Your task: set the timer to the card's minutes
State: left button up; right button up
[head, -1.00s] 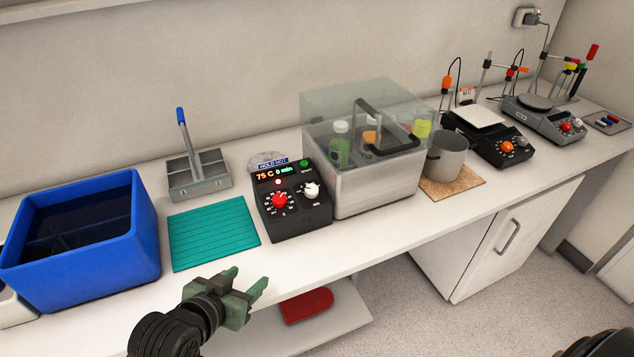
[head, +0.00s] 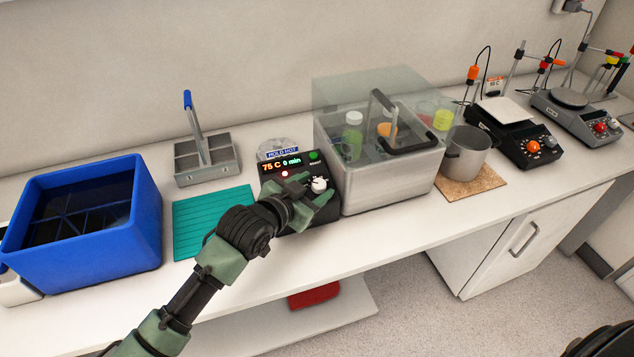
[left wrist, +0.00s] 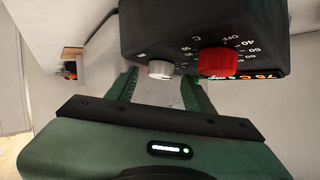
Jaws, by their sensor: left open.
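No card giving minutes is readable. My right gripper is out of view.
The steel bath (head: 385,180) with a clear lid and bottles stands right of the box. A teal mat (head: 205,215), a blue tub (head: 150,215) and a grey rack (head: 215,172) are to the left. A steel pot (head: 468,155) sits on a cork mat to the right.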

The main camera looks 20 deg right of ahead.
pick_arm(q)
jog(key=shift+w+d+f, duration=0.25)
jog(key=shift+w+d, duration=0.15)
jog(key=shift+d, duration=0.1)
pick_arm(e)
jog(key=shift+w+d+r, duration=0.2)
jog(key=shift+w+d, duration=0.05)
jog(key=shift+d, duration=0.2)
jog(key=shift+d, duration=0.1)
